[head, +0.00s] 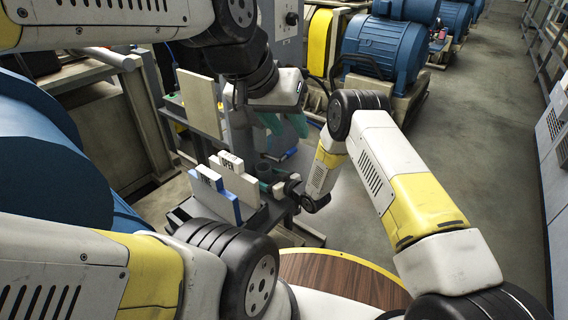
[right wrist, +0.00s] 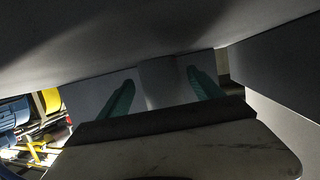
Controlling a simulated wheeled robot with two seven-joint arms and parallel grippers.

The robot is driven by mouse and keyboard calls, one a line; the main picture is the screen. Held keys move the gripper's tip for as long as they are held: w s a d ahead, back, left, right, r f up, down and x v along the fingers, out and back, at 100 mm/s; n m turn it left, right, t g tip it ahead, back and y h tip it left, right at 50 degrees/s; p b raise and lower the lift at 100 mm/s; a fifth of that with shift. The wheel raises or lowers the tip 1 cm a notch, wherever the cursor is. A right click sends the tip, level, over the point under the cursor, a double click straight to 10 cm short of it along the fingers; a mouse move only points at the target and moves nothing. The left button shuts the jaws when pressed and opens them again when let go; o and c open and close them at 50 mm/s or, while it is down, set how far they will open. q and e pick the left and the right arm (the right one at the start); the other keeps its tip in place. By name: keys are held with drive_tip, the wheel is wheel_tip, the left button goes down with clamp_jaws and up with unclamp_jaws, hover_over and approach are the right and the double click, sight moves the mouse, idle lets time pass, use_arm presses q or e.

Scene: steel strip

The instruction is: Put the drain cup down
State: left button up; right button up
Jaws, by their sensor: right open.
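I cannot pick out the drain cup with certainty in either view. My left gripper (head: 284,124) hangs at the upper middle of the head view, with two teal fingers apart and pointing down; I see nothing clearly held between them. My right gripper (head: 272,179) is low beside the white blocks, partly hidden by its own wrist. In the right wrist view, my right gripper (right wrist: 162,92) has its teal fingers apart. A pale, rounded upright shape (right wrist: 158,84) shows between or behind them; I cannot tell whether it is the cup or whether the fingers touch it.
A white block marked OPEN (head: 231,163) and a blue-and-white block (head: 213,193) stand left of my right gripper. A beige panel (head: 200,103) stands upright behind them. A round wooden top (head: 340,277) is in front. Blue motors (head: 384,52) stand at the back; the right-hand floor is clear.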

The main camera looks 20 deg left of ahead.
drive_tip(key=v, duration=1.2)
drive_tip(key=shift+r, duration=0.1)
drive_tip(key=w+d+r+m+t+h, duration=0.1)
drive_tip(key=w+d+r+m+h, duration=0.2)
drive_tip(key=d+r, duration=0.6)
drive_tip(key=w+d+r+m+t+h, duration=0.1)
drive_tip(key=w+d+r+h, duration=0.35)
drive_tip(key=r, duration=0.65)
drive_tip(key=s+d+r+m+h, duration=0.25)
drive_tip(key=s+d+r, duration=0.25)
drive_tip(key=d+r, duration=0.7)
drive_tip(key=s+d+r+m+g, duration=0.1)
drive_tip(key=s+d+r, duration=0.1)
drive_tip(key=s, duration=0.6)
drive_tip(key=s+d+r+m+g, duration=0.1)
drive_tip(key=s+d, duration=0.3)
drive_tip(key=s, duration=0.5)
drive_tip(key=s+d+r+m+g, duration=0.1)
drive_tip(key=s+d+r+m, duration=0.1)
drive_tip(key=s, duration=0.6)
drive_tip(key=shift+d+r+m, duration=0.4)
drive_tip(key=shift+d+m, duration=0.05)
drive_tip(key=shift+d, duration=0.05)
drive_tip(key=shift+s, duration=0.1)
